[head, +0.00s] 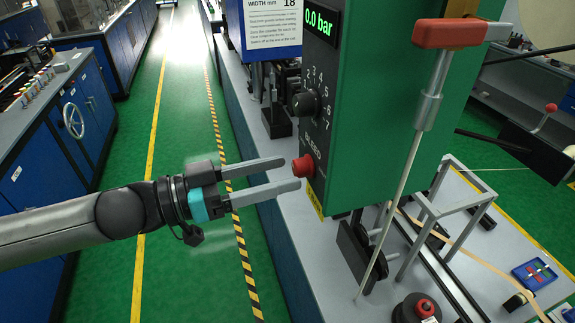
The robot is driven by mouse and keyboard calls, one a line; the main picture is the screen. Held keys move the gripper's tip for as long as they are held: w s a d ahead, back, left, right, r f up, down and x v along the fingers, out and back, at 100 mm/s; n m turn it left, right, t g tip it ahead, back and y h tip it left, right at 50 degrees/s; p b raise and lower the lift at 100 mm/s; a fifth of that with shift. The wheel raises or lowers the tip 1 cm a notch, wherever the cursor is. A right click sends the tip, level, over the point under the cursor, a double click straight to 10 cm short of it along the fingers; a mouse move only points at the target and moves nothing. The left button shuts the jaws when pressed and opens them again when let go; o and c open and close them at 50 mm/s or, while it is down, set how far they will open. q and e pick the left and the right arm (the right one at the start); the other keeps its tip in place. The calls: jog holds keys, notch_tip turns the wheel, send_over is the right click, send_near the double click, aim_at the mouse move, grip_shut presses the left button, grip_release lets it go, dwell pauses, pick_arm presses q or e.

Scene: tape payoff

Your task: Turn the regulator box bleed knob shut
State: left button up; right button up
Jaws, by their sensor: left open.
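The regulator box (375,100) is a tall green cabinet with a dark front panel at the centre right. Its small display (320,22) reads 0.0 bar. The red bleed knob (303,167) sticks out low on the panel, beside the word BLEED. A black numbered dial (305,103) sits above it. My left gripper (293,173) comes in from the left with two grey fingers apart. The fingertips are at the red knob in the picture, one just above and one just below its left part. I cannot tell whether they touch it. My right gripper is not in view.
A red-handled lever (450,33) with a long pale rod stands in front of the box's right side. A grey bench (330,260) carries a metal frame (445,215) and a black weight with a red knob (417,308). The green floor aisle (185,110) is clear.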

aim_at(302, 168)
pick_arm(q)
jog(key=shift+x, duration=1.15)
grip_shut()
